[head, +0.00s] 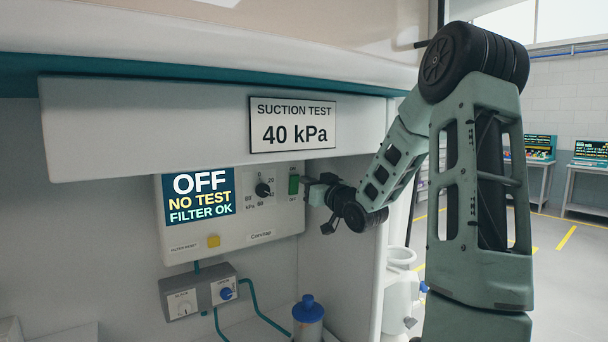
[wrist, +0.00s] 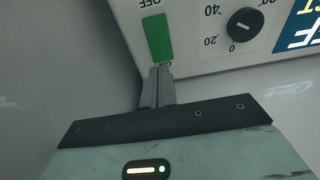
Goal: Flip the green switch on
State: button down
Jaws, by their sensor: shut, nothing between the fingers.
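The green switch (head: 294,184) is on the right side of the white suction unit's front panel (head: 275,222). My gripper (head: 308,187) is at the panel beside the switch. In the wrist view my gripper (wrist: 162,68) is shut and empty, its fingertips at the labelled end opposite "OFF". I cannot tell whether the tips touch the switch. The display (head: 200,195) reads "OFF, NO TEST, FILTER OK".
A black dial (head: 263,189) sits left of the switch, and a yellow button (head: 213,241) is lower. A sign (head: 292,125) above reads "SUCTION TEST 40 kPa". A grey box with knobs (head: 198,291) and a blue-capped canister (head: 308,318) are below. A side wall stands close at right.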

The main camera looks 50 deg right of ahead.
aim_at(294, 173)
jog(key=shift+p+x, duration=0.3)
jog(key=shift+x, duration=0.9)
jog(key=shift+w+d+r, duration=0.1)
jog(key=shift+w+r, duration=0.05)
jog(key=shift+w, duration=0.2)
